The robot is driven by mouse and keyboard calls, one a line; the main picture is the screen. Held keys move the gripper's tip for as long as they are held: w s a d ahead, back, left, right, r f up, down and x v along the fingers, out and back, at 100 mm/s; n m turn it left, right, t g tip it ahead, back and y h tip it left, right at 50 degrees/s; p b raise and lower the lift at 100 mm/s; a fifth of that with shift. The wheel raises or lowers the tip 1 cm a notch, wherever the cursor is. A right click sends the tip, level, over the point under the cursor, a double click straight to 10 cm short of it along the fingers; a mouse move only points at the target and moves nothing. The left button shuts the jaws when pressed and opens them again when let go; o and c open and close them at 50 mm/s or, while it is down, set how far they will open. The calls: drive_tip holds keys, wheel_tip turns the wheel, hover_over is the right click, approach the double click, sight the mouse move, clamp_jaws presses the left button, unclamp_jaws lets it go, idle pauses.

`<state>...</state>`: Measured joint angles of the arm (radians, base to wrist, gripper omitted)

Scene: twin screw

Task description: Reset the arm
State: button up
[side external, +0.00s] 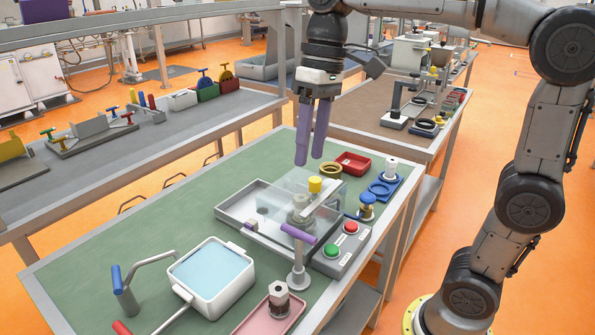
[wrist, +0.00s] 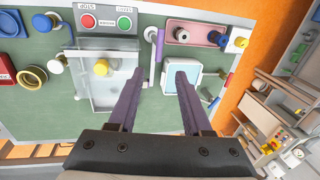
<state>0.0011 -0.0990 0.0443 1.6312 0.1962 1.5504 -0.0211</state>
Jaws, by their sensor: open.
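My gripper (side external: 311,162) has two long purple fingers. It hangs above the green table, over the far side of the clear-covered tray, touching nothing. In the wrist view my gripper (wrist: 160,78) is open and empty, its fingers apart with green table and part of a white basin showing between them. The arm is bent, with the fingers pointing down.
The green table (side external: 130,220) holds a clear-covered tray (side external: 229,206) with a yellow knob (side external: 315,184), a button box (side external: 341,248), a water-filled white basin (side external: 212,278), a pink tray (side external: 262,322), a red bin (side external: 353,163) and a lever post (side external: 299,277). Its left part is clear.

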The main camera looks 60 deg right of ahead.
drive_tip(key=s+d+f+t+h, duration=0.2)
drive_tip(key=s+d+f+t, duration=0.2)
drive_tip(key=s+f, duration=0.7)
drive_tip(key=shift+s+d+t, duration=0.15)
drive_tip(key=shift+s+t, duration=0.55)
drive_tip(key=shift+s, duration=0.3)
